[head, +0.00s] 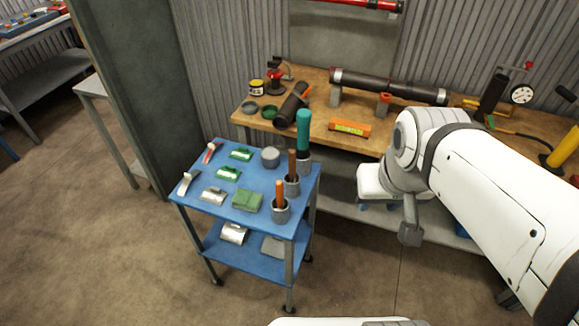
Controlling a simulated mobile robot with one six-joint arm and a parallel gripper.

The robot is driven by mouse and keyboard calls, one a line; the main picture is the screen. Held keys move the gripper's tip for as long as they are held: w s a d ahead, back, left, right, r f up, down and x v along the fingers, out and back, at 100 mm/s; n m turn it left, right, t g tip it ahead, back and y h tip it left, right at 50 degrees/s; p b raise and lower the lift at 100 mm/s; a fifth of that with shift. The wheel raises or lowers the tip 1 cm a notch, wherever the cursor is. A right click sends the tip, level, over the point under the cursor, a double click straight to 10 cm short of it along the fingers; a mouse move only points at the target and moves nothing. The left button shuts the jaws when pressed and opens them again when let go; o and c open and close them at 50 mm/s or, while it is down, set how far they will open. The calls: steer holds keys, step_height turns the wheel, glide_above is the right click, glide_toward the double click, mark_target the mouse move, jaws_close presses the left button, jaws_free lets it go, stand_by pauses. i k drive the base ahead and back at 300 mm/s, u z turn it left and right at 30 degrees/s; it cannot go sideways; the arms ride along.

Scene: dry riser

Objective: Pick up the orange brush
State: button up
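The orange brush (280,194) stands handle-up in a grey cup (281,213) at the front right of the blue cart's top (231,222); its lower end is hidden in the cup. A brown-handled tool (292,163) stands in a similar cup behind it, and a larger teal-handled one (303,130) stands behind that. My gripper (376,205) hangs to the right of the cart, apart from the brush, below my white arm. Its fingertips are small and partly hidden, so I cannot tell if it is open.
Green, silver and red-tipped pieces and a grey round container (270,157) occupy the cart top. A wooden workbench (328,143) with pipes, an orange block (350,128) and a gauge (522,94) stands behind. A dark green panel (130,90) rises left of the cart. Floor in front is clear.

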mark_target(280, 189)
steer(key=z, duration=2.95)
steer(key=k, duration=2)
steer(key=u, duration=1.7)
steer(key=i, duration=0.45)
steer(key=u, duration=0.25)
steer(key=k, duration=0.25)
steer(key=z, duration=0.15)
